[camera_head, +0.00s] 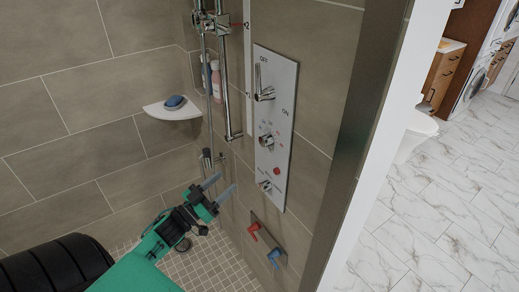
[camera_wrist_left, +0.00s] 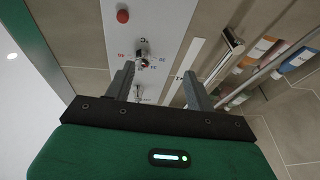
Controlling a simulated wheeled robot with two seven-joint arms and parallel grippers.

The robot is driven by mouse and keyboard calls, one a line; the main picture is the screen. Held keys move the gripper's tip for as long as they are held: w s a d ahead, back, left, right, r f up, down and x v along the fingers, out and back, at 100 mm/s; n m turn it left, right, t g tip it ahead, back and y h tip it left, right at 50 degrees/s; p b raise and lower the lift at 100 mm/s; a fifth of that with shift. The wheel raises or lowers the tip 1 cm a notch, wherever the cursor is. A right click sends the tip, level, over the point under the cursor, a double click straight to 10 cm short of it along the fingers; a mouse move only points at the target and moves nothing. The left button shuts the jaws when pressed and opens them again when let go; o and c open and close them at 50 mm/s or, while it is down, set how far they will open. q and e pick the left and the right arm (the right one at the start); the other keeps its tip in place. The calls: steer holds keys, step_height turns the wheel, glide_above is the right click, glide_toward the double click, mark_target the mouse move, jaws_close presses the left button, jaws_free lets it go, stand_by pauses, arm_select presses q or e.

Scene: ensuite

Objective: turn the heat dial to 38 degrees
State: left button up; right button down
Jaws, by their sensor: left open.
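A tall white control panel (camera_head: 288,75) is on the tiled shower wall. In the left wrist view, my fingers (camera_wrist_left: 161,85) spread below a chrome knob (camera_wrist_left: 142,60) with red and blue marks. My right gripper is not in view.
A red button (camera_head: 277,171) is on the panel. Red (camera_head: 254,229) and blue (camera_head: 275,256) handles are below it. A shower rail (camera_head: 226,90) and bottles (camera_head: 216,80) are left of the panel. A corner shelf (camera_head: 172,112) holds a blue item. A wall edge is at right.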

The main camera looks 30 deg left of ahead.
arm_select(q)
steer(key=m+h, duration=0.1)
steer(key=h, duration=0.1)
glide_toward(262, 143)
steer(key=p+x, duration=0.4)
steer(key=x, duration=0.3)
steer(key=shift+w+r+p, duration=0.25)
steer(key=shift+w+p, duration=0.1)
steer(key=shift+w+d+r, duration=0.15)
steer(key=shift+w+d, duration=0.1)
steer(key=shift+w, duration=0.3)
steer(key=shift+m, duration=0.3)
steer(key=c, duration=1)
